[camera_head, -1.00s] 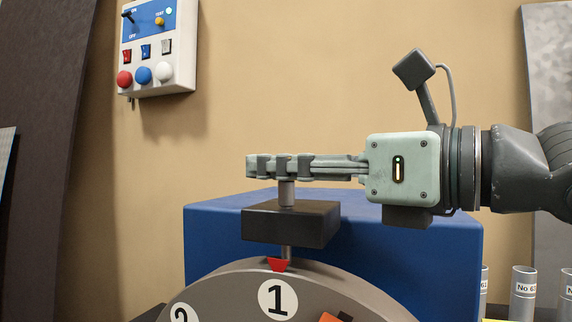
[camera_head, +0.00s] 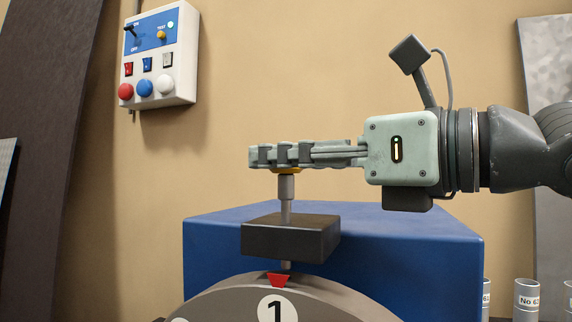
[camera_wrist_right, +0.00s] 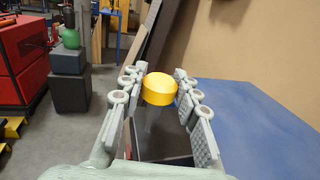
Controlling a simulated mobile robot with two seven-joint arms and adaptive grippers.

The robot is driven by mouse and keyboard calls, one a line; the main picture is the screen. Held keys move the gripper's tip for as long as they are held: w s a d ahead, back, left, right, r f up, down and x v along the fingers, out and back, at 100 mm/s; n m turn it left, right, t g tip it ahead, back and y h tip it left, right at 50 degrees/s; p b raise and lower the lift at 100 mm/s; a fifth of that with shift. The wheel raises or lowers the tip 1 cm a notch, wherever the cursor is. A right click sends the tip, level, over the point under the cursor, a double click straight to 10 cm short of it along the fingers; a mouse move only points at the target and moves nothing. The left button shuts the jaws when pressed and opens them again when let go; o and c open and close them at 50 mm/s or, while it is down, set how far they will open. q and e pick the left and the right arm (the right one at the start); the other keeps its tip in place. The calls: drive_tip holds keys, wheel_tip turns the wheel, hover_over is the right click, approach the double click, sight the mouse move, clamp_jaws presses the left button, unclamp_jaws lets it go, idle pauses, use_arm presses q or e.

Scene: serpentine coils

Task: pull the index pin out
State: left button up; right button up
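The index pin (camera_head: 287,188) is a grey metal pin with a yellow knob, upright through a black block (camera_head: 290,237). A length of thinner rod shows between its collar and the block. Its lower end shows below the block, by the red marker (camera_head: 279,280) on the grey wheel's rim (camera_head: 240,287); I cannot tell whether it touches the wheel. My right gripper (camera_head: 278,155) is level above the block, shut on the knob. In the right wrist view the yellow knob (camera_wrist_right: 159,88) sits between the fingertips (camera_wrist_right: 158,82). My left gripper is not in view.
A blue housing (camera_head: 400,245) stands behind the wheel. A control box (camera_head: 158,55) with switches and buttons hangs on the wall at left. Grey labelled cylinders (camera_head: 526,298) stand at lower right. The space above the gripper is clear.

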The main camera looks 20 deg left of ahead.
drive_tip(key=o, duration=0.4)
drive_tip(key=shift+r, duration=0.2)
drive_tip(key=shift+o, duration=0.2)
drive_tip(key=shift+f, duration=0.1)
drive_tip(key=shift+d, duration=0.15)
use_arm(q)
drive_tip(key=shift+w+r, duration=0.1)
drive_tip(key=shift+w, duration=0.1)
use_arm(e)
drive_tip(key=v, duration=1.1)
drive_tip(key=shift+s+d, duration=0.15)
drive_tip(key=shift+d, duration=0.25)
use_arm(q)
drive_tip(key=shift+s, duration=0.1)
